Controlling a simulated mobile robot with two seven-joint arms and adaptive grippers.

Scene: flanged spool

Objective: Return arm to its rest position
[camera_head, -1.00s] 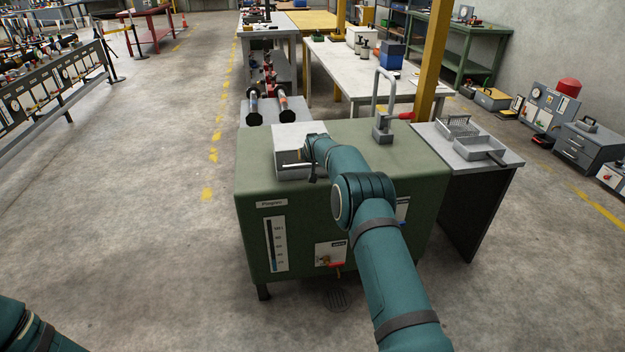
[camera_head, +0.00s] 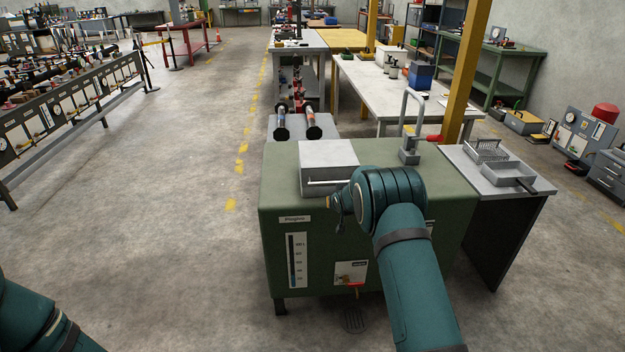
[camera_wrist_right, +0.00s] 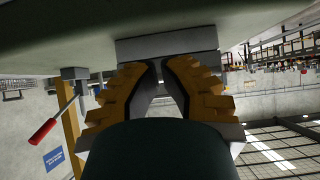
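My right arm (camera_head: 408,250) reaches up from the bottom right over the green cabinet. Its gripper (camera_head: 338,212) is beside the front of a pale grey box (camera_head: 328,156) with a bar handle, and the wrist partly hides it. In the right wrist view the two yellow-and-black fingers (camera_wrist_right: 162,68) look open, with a narrow empty gap between their tips. The box (camera_wrist_right: 165,45) shows beyond them. My left arm (camera_head: 35,320) shows only at the bottom left corner, its gripper out of frame. Two spool-like parts with dark end flanges (camera_head: 312,124) lie behind the cabinet.
The green cabinet (camera_head: 285,262) stands directly under my right arm. A clamp with a red handle (camera_head: 410,140) rises from its top. A side table (camera_head: 490,172) with metal trays and a yellow post (camera_head: 466,80) are on the right. The floor (camera_head: 150,250) at left is clear.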

